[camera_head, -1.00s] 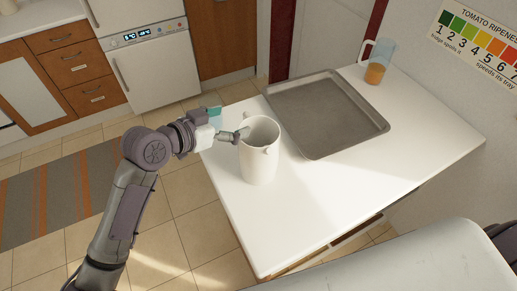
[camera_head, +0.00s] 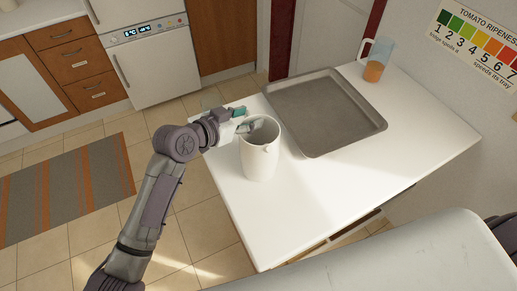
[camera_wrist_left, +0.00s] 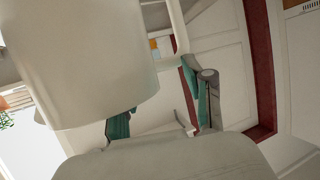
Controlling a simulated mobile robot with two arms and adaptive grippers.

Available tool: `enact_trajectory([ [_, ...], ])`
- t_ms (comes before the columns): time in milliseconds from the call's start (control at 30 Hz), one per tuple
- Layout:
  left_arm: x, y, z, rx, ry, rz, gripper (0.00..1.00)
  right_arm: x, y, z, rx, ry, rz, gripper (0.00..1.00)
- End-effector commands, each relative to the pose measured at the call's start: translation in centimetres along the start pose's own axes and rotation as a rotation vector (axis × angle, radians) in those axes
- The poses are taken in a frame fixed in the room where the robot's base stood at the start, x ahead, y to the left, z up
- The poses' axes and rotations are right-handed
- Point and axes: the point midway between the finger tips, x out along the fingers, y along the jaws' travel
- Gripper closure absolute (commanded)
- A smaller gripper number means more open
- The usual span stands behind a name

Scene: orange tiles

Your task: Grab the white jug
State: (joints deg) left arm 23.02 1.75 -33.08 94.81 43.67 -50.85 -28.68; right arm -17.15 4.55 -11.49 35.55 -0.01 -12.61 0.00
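The white jug (camera_head: 260,158) stands upright near the left edge of the white counter, its open top showing. My left gripper (camera_head: 247,120) is at the far left side of its rim, fingers pointing right. In the left wrist view the jug (camera_wrist_left: 78,65) fills the upper left. The two teal-padded fingers of my left gripper (camera_wrist_left: 158,108) are spread apart there, one partly behind the jug. A white curved bar, likely the jug's handle (camera_wrist_left: 178,28), shows near the right finger. I cannot tell whether the fingers touch the jug. My right gripper is not in view.
A grey metal tray (camera_head: 325,112) lies right of the jug on the white counter (camera_head: 360,185). A glass pitcher with orange liquid (camera_head: 375,62) stands at the back right. The counter's front and right are clear. A striped rug (camera_head: 70,190) lies on the tiled floor.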

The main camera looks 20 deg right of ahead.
Motion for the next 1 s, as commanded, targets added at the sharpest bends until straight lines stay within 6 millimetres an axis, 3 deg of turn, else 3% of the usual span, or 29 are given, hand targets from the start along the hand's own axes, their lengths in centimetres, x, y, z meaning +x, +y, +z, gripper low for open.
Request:
enact_trajectory([
  [33, 0.02, 0.00, 0.10, 0.000, -0.002, 0.000, 0.66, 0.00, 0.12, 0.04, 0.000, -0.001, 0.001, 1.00],
  [233, 0.04, -0.01, 0.22, -0.001, -0.005, 0.000, 1.00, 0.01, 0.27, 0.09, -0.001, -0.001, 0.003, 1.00],
  [1000, -0.07, 0.05, 0.08, -0.002, -0.012, 0.003, 1.00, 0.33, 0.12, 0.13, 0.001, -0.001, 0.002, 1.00],
])
